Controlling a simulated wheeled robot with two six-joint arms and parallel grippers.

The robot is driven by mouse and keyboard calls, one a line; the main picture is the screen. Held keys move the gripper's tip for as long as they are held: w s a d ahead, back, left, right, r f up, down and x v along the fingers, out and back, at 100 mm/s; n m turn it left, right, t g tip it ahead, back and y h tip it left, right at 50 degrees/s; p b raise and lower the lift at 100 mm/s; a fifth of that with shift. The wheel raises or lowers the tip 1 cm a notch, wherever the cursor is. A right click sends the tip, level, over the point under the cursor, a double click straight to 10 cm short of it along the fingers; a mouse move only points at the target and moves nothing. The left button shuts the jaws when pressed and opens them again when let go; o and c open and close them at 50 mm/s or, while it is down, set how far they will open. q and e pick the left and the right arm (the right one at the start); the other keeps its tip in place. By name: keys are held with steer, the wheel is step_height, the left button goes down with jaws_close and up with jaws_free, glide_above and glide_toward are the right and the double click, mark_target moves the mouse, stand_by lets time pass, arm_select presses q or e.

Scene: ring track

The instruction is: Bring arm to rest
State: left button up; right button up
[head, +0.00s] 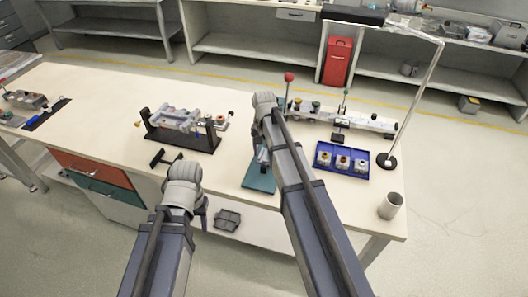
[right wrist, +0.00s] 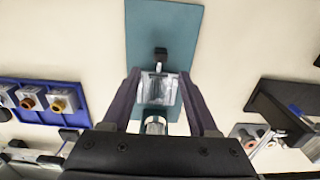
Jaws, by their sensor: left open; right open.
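My right gripper (right wrist: 158,78) is open, pointing down over the teal plate (right wrist: 190,20). A clear silvery block (right wrist: 160,90) with a black piece at its end shows between its fingers; I cannot tell whether they touch it. In the head view the teal plate (head: 258,183) and grey block (head: 262,155) lie left of my right forearm, which hides the fingertips. My left gripper (head: 203,211) is at the table's front edge, mostly hidden behind its own wrist, and appears empty.
A blue tray (head: 323,168) holds three ring-topped blocks. Behind it runs a white rail (head: 370,122); a thin pole stands on a black base (head: 387,161). A cup (head: 391,206) is at the right corner. A black-based fixture (head: 195,143) stands beyond my left arm.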

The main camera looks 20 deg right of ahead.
steer(key=s+a+n, duration=0.5)
steer(key=s+a, duration=0.2)
steer(key=s, duration=0.4)
steer(key=s+a+n+h, duration=0.1)
steer(key=s+a+n, duration=0.4)
steer(key=s+a, duration=0.3)
steer(key=s, duration=0.2)
steer(key=shift+s+a+n, duration=0.2)
steer(key=shift+s+n, duration=0.1)
steer(key=shift+s, duration=0.05)
steer(key=shift+c, duration=0.3)
